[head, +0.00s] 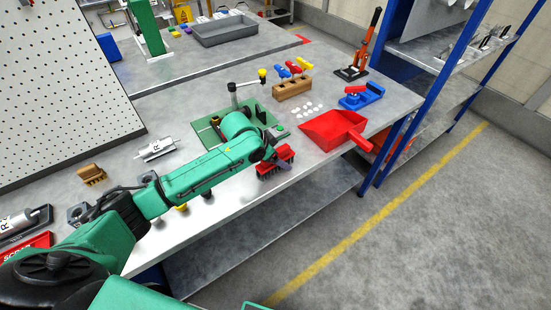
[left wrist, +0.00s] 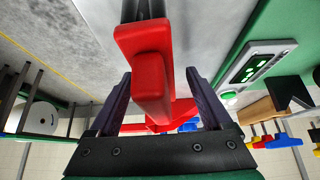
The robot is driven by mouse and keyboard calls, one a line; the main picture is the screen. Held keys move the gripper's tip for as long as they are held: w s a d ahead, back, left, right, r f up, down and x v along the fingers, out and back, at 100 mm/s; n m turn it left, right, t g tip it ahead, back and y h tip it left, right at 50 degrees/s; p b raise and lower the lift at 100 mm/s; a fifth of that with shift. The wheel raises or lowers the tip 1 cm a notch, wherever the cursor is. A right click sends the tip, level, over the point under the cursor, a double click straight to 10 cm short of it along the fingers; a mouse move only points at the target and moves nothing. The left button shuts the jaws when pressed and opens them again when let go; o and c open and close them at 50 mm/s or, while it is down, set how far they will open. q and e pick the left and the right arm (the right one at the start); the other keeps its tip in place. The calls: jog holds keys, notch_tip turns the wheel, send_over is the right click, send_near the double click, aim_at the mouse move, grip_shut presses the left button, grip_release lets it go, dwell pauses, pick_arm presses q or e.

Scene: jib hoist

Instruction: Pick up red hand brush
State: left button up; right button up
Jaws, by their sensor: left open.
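The red hand brush (head: 287,153) lies near the front edge of the workbench, partly hidden by my left arm. Its dark bristles show below the red body. My left gripper (head: 281,165) is at the brush, low over the bench. In the left wrist view the red brush (left wrist: 153,85) reaches between the two open fingers of the left gripper (left wrist: 159,74), with a gap visible on each side. The bristles are at the top of that view. My right gripper is not in view.
A red dustpan (head: 333,129) lies to the right of the brush, with white pieces (head: 308,110) behind it. A wooden block with coloured tools (head: 292,89) and a blue fixture (head: 360,96) stand farther back. A green mat (head: 208,137) lies behind my arm.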

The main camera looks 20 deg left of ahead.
pick_arm(q)
jog(key=shift+w+d+f, duration=0.15)
jog(key=shift+d+f, duration=0.05)
jog(key=shift+f, duration=0.2)
grip_shut()
